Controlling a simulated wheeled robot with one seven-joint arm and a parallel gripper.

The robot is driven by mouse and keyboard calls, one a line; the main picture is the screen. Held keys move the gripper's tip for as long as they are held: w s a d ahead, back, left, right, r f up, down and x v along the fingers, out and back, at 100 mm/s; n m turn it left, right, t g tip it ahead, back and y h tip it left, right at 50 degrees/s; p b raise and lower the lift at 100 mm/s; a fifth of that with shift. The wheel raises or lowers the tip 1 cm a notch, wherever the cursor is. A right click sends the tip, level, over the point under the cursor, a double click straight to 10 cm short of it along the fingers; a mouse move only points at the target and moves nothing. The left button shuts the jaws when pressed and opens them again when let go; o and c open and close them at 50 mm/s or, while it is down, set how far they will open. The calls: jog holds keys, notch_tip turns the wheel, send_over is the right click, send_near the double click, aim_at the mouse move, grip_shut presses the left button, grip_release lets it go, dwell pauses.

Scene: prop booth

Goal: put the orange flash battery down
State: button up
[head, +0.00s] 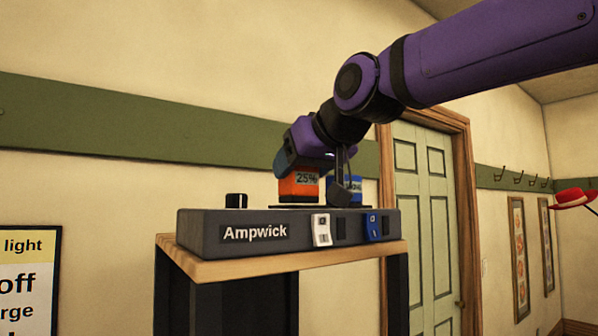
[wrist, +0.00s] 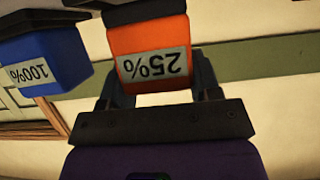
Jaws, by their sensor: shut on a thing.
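The orange flash battery (head: 299,185) has a pale label reading 25%. It is at the top of the dark charger marked Ampwick (head: 255,232), left of a blue battery (head: 346,189). My gripper (head: 312,178) is shut on the orange battery from above. In the wrist view the orange battery (wrist: 150,50) sits between the two fingers, its label upside down. The blue battery, labelled 100%, also shows in the wrist view (wrist: 42,62). I cannot tell whether the orange battery's base touches the charger.
The charger stands on a wooden-topped stand (head: 215,268) with dark legs. A small black knob (head: 236,200) is on its left end. A green door (head: 428,200) is behind.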

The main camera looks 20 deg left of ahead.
jog(key=shift+f, duration=0.35)
jog(key=shift+f, duration=0.15)
jog(key=o, duration=1.1)
jog(key=shift+s+d+r, duration=0.1)
jog(key=shift+r, duration=0.15)
jog(key=v, duration=1.1)
jog(key=shift+s+d, duration=0.15)
jog(key=shift+d, duration=0.15)
